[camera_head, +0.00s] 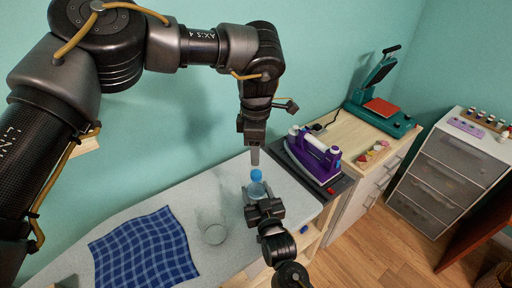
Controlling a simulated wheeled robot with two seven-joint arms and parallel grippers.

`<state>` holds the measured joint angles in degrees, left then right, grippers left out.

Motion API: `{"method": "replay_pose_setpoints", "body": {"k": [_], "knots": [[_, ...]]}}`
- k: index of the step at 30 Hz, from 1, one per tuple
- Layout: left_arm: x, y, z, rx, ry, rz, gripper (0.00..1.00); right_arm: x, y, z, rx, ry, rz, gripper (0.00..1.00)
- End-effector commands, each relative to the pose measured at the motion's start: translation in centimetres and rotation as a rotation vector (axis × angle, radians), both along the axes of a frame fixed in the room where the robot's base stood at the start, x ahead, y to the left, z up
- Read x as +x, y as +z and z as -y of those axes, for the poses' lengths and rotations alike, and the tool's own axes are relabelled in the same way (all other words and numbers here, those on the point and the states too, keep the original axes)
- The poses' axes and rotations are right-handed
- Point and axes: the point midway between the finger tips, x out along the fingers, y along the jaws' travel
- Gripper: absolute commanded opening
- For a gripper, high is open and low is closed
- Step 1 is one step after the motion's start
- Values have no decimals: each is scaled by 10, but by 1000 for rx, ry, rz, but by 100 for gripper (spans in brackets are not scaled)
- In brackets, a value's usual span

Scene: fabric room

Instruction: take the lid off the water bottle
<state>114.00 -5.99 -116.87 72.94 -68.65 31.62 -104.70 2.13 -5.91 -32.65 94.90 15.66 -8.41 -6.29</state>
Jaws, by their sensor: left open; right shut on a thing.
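The water bottle (257,189) is clear and light blue and stands upright on the grey ironing surface (160,198). Its blue lid (256,174) is on top. My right gripper (257,197) comes from the front and is shut around the bottle's body, hiding its lower part. My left gripper (254,157) points down just above the lid. It is open, though its fingers overlap from this angle, and a small gap to the lid seems to show.
A purple and white iron (314,158) stands close on the right. Farther right are a wooden cabinet, a green heat press (384,108) and a drawer unit (448,165).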

Motion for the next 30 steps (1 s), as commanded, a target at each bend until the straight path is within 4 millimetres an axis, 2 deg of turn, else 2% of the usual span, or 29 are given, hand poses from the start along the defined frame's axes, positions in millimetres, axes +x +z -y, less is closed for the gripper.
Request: {"method": "replay_pose_setpoints", "body": {"k": [6,12,17,23,26,30], "knots": [[1,0,0,-2,-478,-1,46,-1,-4,0,-4,0,-9,0],[2,0,-1,-4,-763,-1,46,-1,-5,0,-4,0,-10,0],[2,0,-1,-4,-861,-2,46,-1,-5,0,-4,0,-10,0],[2,-3,-1,-6,-879,-2,46,-1,-5,0,-4,0,-10,0],[1,-11,-1,-6,-878,-4,46,-1,-5,0,-5,0,-11,0],[0,-32,-1,-6,-877,-7,46,-1,-5,0,-5,0,-11,0]]}}
